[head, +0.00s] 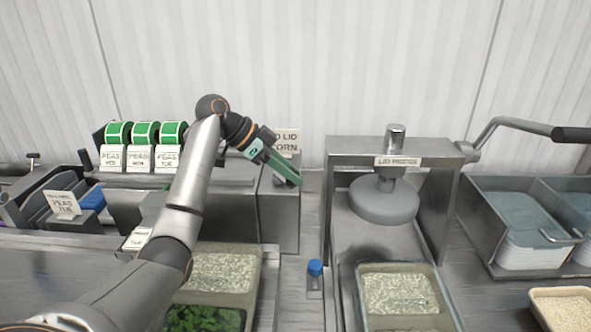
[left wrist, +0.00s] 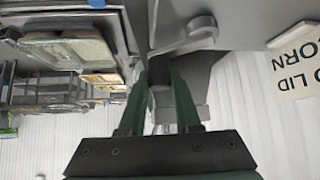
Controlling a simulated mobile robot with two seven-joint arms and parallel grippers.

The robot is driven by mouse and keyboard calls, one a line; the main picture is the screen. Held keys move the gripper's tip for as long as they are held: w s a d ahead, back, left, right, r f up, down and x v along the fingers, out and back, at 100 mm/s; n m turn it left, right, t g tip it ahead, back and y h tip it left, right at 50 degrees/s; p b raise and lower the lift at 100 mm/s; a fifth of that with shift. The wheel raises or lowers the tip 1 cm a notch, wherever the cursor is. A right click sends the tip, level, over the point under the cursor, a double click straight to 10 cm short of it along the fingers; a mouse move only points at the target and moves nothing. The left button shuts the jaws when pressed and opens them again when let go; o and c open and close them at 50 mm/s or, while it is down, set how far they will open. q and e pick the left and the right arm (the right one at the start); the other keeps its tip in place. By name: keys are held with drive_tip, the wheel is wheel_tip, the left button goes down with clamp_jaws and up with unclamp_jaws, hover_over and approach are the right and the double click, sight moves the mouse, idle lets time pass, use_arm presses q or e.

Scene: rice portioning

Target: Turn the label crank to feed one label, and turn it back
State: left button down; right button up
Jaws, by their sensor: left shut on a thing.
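The label machine (head: 279,218) is a grey box left of the lid press. My left gripper (head: 292,178) is at its upper right side, with green fingers pointing down and right. The left wrist view shows the label crank as a grey arm (left wrist: 186,38) with a handle (left wrist: 160,98) between my two fingers. The left gripper (left wrist: 160,85) is shut on that handle. In the head view the crank is hidden behind the gripper. My right gripper is not in view.
The lid press (head: 337,152) is close on the right. Green label rolls (head: 145,133) stand at left.

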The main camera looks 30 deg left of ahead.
sight(276, 174)
use_arm(q)
drive_tip(key=m, duration=0.1)
drive_tip(key=s+m+g+h, duration=0.1)
drive_tip(key=a+m+g, duration=0.1)
drive_tip(key=shift+s+m+h, duration=0.25)
drive_tip(key=shift+m+h, duration=0.05)
drive_tip(key=shift+m, duration=0.1)
drive_tip(key=shift+s+a+m+g+h, duration=0.2)
drive_tip(key=shift+s+a+m+g, duration=0.1)
drive_tip(key=shift+m+g, duration=0.5)
drive_tip(key=shift+s+a+m+g+h, duration=0.25)
drive_tip(key=shift+m+g, duration=0.45)
drive_tip(key=shift+m, duration=0.2)
drive_tip(key=c, duration=0.6)
unclamp_jaws()
drive_tip(key=shift+a, duration=0.1)
